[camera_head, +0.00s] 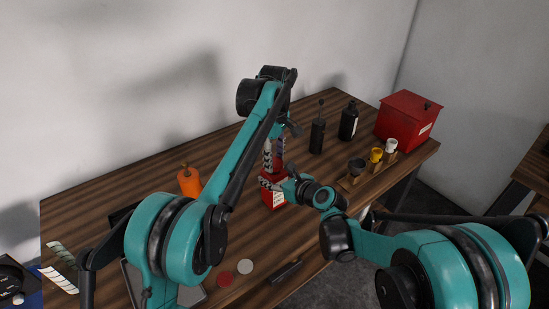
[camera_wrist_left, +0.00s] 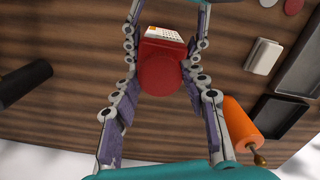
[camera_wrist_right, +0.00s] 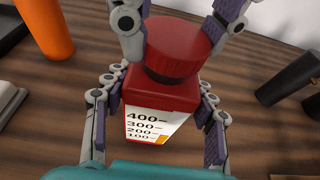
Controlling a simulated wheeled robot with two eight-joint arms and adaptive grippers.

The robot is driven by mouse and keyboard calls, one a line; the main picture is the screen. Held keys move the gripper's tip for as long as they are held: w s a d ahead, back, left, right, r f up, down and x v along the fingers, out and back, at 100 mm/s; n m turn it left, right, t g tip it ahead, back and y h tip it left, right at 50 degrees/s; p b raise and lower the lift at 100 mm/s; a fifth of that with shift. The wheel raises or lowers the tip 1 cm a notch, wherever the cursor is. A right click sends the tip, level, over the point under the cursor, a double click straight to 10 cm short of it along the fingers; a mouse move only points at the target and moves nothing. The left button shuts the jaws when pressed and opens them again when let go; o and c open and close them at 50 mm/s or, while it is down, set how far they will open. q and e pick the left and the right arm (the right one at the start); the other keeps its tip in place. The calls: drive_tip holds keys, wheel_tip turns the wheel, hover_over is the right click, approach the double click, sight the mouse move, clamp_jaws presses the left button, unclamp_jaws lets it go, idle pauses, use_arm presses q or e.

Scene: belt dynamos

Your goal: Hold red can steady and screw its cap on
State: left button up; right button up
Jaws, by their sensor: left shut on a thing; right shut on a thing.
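The red can (camera_head: 273,199) stands upright on the wooden table, its white scale label (camera_wrist_right: 154,128) facing my right wrist camera. My right gripper (camera_head: 271,183) is shut on the can's body from the front right. My left gripper (camera_head: 273,158) reaches down from above and is shut on the round red cap (camera_wrist_right: 178,50). In the left wrist view the cap (camera_wrist_left: 158,76) is seen from above, between the left fingers. The cap is over the can's top, with a dark band between them. I cannot tell how far it is seated.
An orange bottle (camera_head: 189,181) stands left of the can. Black bottles (camera_head: 317,136), a rack (camera_head: 354,181) with small items and a red box (camera_head: 405,118) stand to the right. A red disc (camera_head: 224,279) and a pale disc (camera_head: 246,266) lie near the front edge.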

use_arm(q)
drive_tip(key=shift+f, duration=0.55)
drive_tip(key=m, duration=0.6)
drive_tip(key=shift+m, duration=0.4)
drive_tip(key=m, duration=0.4)
drive_tip(key=shift+m, duration=0.4)
drive_tip(key=m, duration=1.4)
drive_tip(key=shift+a, duration=0.1)
drive_tip(key=m, duration=0.7)
drive_tip(key=shift+f+m, duration=0.1)
drive_tip(key=shift+m, duration=0.2)
drive_tip(key=m, duration=0.4)
drive_tip(key=shift+m, duration=0.3)
drive_tip(key=m, duration=0.4)
drive_tip(key=shift+m, duration=0.4)
drive_tip(key=m, duration=0.6)
